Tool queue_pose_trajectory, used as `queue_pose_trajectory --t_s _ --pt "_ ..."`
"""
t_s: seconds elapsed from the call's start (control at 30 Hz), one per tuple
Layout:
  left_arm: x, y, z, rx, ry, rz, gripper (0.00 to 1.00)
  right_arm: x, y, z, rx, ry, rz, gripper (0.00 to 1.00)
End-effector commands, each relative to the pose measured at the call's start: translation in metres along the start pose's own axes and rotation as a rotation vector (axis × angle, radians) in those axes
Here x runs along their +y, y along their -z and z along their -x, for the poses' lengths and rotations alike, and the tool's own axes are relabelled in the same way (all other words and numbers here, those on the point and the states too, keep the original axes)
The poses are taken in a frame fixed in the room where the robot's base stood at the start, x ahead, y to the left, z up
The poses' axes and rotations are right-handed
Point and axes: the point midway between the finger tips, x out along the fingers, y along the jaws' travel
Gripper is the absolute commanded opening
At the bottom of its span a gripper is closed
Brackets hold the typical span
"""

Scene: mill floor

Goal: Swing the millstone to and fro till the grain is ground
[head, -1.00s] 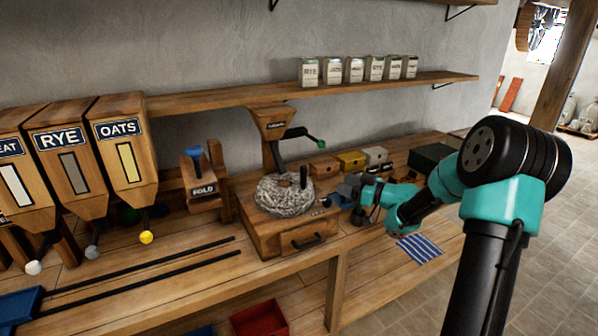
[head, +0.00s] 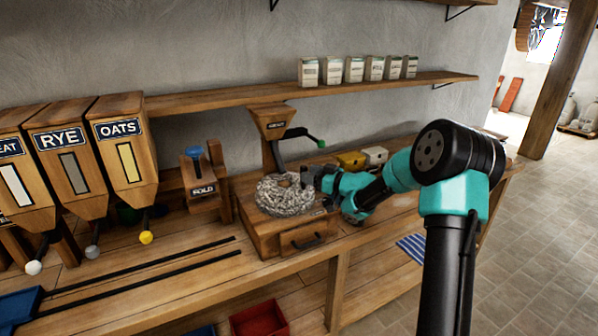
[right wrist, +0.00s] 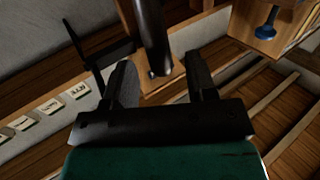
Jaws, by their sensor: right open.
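The round, mottled grey millstone (head: 280,199) lies on top of a wooden mill box (head: 265,240) on the bench. My right gripper (head: 308,176) is at the stone's right edge in the head view and hides the stone's upright black handle there. No grain can be made out in the head view. My left gripper is not in view.
A wooden hopper (head: 272,120) with a green-knobbed lever (head: 321,143) stands behind the stone. The box has a drawer (head: 303,238). A blue-knobbed post (head: 200,185) and grain bins (head: 125,150) stand left. A yellow box (head: 351,160) sits behind my right arm.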

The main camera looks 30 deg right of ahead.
Motion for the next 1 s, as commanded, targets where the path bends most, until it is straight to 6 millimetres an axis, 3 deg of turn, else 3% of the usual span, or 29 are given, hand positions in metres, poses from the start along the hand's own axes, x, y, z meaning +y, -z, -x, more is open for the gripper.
queue_pose_trajectory --t_s 0.1,0.3,0.7,1.0 --pt "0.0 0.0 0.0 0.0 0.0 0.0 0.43 -0.001 0.0 -0.021 0.001 0.003 0.0 0.52" --pt "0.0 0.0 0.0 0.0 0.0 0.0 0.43 0.0 0.0 -0.044 0.0 0.001 0.0 0.52" --pt "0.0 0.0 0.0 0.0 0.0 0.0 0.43 0.0 0.0 -0.049 0.0 0.0 -0.001 0.51" --pt "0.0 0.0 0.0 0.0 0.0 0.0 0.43 0.0 0.0 -0.049 0.0 0.0 0.0 0.22"
